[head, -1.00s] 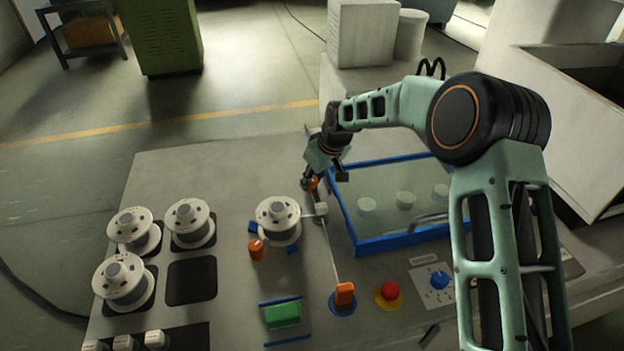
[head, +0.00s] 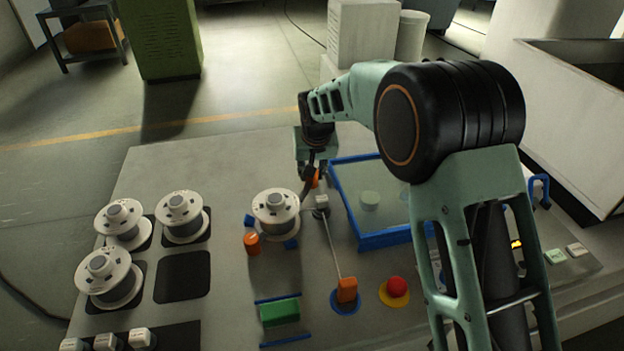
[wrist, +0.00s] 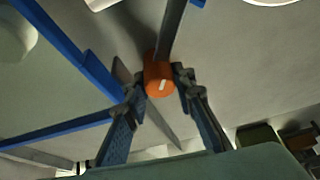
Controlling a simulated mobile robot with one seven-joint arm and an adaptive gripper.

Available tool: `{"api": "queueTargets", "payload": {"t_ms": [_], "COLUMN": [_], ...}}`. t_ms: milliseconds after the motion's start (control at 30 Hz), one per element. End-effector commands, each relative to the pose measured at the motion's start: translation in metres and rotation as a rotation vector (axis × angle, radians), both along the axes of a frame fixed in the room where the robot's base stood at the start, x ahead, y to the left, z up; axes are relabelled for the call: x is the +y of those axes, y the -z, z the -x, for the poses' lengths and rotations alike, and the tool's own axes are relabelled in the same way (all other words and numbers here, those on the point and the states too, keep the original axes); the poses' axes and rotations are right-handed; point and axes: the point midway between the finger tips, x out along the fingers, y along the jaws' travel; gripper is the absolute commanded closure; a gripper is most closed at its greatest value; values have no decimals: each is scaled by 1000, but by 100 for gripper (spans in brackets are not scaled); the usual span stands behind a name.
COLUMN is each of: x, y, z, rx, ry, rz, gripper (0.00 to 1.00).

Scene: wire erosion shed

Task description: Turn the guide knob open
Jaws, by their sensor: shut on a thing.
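The orange guide knob (head: 313,178) stands on the bench just left of the blue-framed tank. In the wrist view the orange knob (wrist: 157,84) has a short white mark and sits between the fingertips. My gripper (head: 311,172) is shut on this knob from above in the head view, and its fingers partly hide it. The gripper also shows in the wrist view (wrist: 160,86), with a finger on either side of the knob. A grey bar runs up past the knob there.
The blue-framed tank (head: 336,200) is close on the right. A white spool (head: 275,208), a second orange knob (head: 251,243) and a small white-topped post (head: 321,203) stand nearby. A wire runs from the post to an orange block (head: 347,290). A red button (head: 397,287) lies nearer me.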

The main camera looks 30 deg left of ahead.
Motion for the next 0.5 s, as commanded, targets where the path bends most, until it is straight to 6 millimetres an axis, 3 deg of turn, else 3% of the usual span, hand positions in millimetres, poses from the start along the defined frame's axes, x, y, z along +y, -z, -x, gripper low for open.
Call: {"api": "queueTargets", "payload": {"t_ms": [500], "x": [1], "y": [1], "z": [1], "rx": [-2], "ry": [490], "rz": [3], "gripper": [100]}}
